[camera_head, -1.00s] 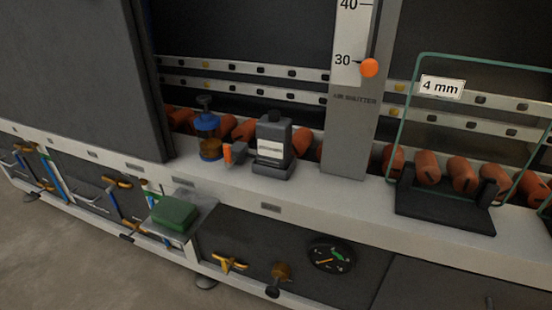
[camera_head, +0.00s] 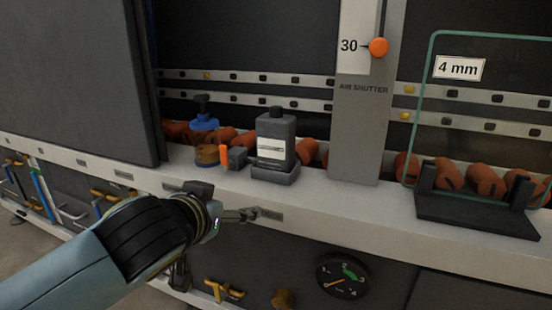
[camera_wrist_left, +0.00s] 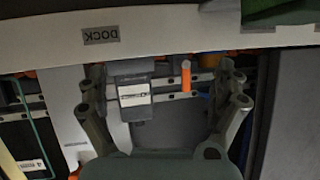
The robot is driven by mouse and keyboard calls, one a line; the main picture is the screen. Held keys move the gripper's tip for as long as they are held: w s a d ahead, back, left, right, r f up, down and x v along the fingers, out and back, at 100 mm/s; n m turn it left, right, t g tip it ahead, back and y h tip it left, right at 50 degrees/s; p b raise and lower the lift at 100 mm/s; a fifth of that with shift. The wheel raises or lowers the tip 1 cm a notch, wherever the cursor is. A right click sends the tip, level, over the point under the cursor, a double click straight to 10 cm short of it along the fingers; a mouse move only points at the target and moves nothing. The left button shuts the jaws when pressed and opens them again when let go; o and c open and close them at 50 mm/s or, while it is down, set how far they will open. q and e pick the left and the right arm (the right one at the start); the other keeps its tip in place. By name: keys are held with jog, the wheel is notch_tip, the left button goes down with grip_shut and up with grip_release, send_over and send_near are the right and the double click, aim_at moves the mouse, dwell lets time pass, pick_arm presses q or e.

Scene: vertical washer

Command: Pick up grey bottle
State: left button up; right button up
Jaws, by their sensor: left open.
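The grey bottle (camera_head: 276,128), with a dark cap and a white label, stands upright in a small grey holder (camera_head: 275,175) on the white ledge. My left gripper (camera_head: 248,214) is in front of the ledge, below and in front of the bottle and apart from it. In the left wrist view the bottle (camera_wrist_left: 134,110) appears upside down, between the spread fingers of the open left gripper (camera_wrist_left: 162,70) and nearer the left one. Nothing is held. My right gripper is not in view.
An orange-tipped grey part (camera_head: 236,157) and a blue-and-amber bottle (camera_head: 204,135) stand just left of the bottle. The grey air shutter column (camera_head: 362,130) rises to its right. A glass pane in a black stand (camera_head: 475,215) is farther right.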

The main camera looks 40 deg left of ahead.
aim_at(271, 129)
pick_arm(q)
jog(key=w+r+t, duration=0.2)
jog(key=w+r, duration=0.1)
jog(key=w, duration=0.1)
jog(key=w+r+t, duration=0.1)
jog(key=w+r, duration=0.2)
jog(key=w, duration=0.1)
jog(key=w+d+r+t+h, duration=0.1)
jog(key=w+r+t, duration=0.1)
jog(key=w+r, duration=0.1)
jog(key=shift+w+r+m+t, duration=0.1)
jog(key=shift+w+m+t, duration=0.2)
jog(key=shift+w, duration=0.1)
jog(key=b+x, duration=0.1)
jog(key=x, duration=0.4)
jog(key=shift+w+a, duration=0.25)
jog(key=shift+w, duration=0.15)
jog(key=shift+w+r, duration=0.15)
jog(key=shift+w, duration=0.05)
jog(key=c, duration=1.7)
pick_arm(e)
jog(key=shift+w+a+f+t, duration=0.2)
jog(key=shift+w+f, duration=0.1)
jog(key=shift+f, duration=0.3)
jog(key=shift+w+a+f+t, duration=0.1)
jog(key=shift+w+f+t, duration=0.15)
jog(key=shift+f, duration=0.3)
